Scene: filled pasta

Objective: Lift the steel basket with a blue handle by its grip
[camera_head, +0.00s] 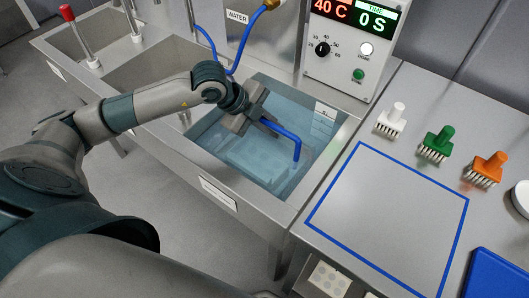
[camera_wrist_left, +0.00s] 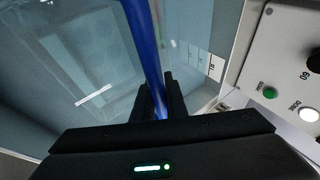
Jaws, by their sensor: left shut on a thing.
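The basket (camera_head: 252,162) shows faintly through the water of the tank at the centre of the head view. Its blue handle (camera_head: 286,134) rises out of the water and bends at the top. My left gripper (camera_head: 262,119) is above the tank and shut on the handle's upper bar. In the left wrist view the blue handle (camera_wrist_left: 144,40) runs down between the two dark fingers (camera_wrist_left: 158,98). The basket below looks blurred through the water, so I cannot tell whether it touches the tank floor. My right gripper is not in view.
The water tank (camera_head: 335,155) has a steel rim around the basket. A control box (camera_head: 352,50) stands behind it. A blue-outlined area (camera_head: 390,215) on the counter is empty. A blue tray (camera_head: 497,275) lies at the lower right.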

